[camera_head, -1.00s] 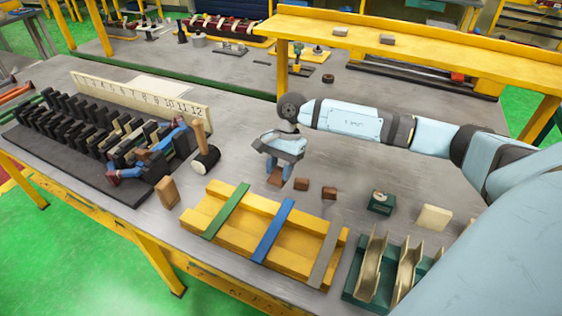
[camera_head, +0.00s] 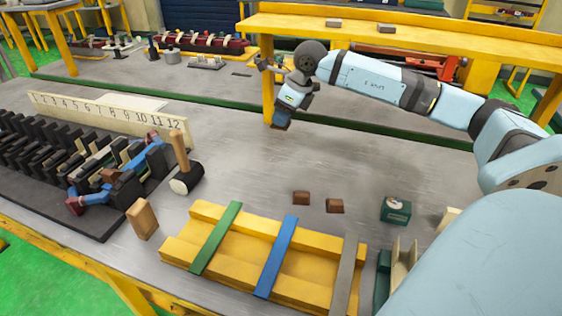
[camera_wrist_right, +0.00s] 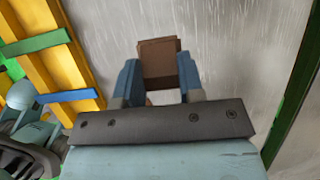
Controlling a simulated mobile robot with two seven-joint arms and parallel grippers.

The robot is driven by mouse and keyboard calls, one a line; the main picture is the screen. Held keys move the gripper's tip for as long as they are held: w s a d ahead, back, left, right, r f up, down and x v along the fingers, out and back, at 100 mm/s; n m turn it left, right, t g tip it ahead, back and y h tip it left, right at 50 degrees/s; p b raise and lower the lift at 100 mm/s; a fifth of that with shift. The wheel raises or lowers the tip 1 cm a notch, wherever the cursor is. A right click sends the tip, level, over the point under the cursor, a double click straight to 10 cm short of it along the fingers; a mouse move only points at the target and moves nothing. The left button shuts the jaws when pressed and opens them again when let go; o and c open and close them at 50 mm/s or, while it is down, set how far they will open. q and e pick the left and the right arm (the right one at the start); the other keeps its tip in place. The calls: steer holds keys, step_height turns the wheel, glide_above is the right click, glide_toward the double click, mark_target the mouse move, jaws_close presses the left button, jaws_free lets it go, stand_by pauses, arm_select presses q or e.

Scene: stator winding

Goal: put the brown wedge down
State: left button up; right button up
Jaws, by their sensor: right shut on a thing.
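My right gripper (camera_head: 281,124) is up and away from the two wedges on the table, over the far part of the table in the head view. In the right wrist view its blue fingers (camera_wrist_right: 160,88) are shut on a brown wedge (camera_wrist_right: 158,58), which sticks out beyond the fingertips. In the head view I cannot make out the held wedge clearly. Two other brown wedges (camera_head: 301,198) (camera_head: 335,206) lie side by side on the grey table. My left gripper is not in view.
A yellow rack (camera_head: 205,235) with green, blue and grey strips stands in front. A mallet (camera_head: 181,160), a wooden block (camera_head: 142,219) and the black slotted stator with its numbered strip (camera_head: 105,117) are at left. A green box (camera_head: 396,209) is at right. Bare table lies behind the wedges.

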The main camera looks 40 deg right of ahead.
mark_target(278, 170)
step_height(278, 170, down, 16)
steer(key=shift+r+b, duration=0.25)
steer(key=shift+b, duration=0.05)
steer(key=shift+f, duration=0.15)
steer(key=o, duration=0.9)
steer(key=shift+r, duration=0.2)
steer(key=v, duration=1.2)
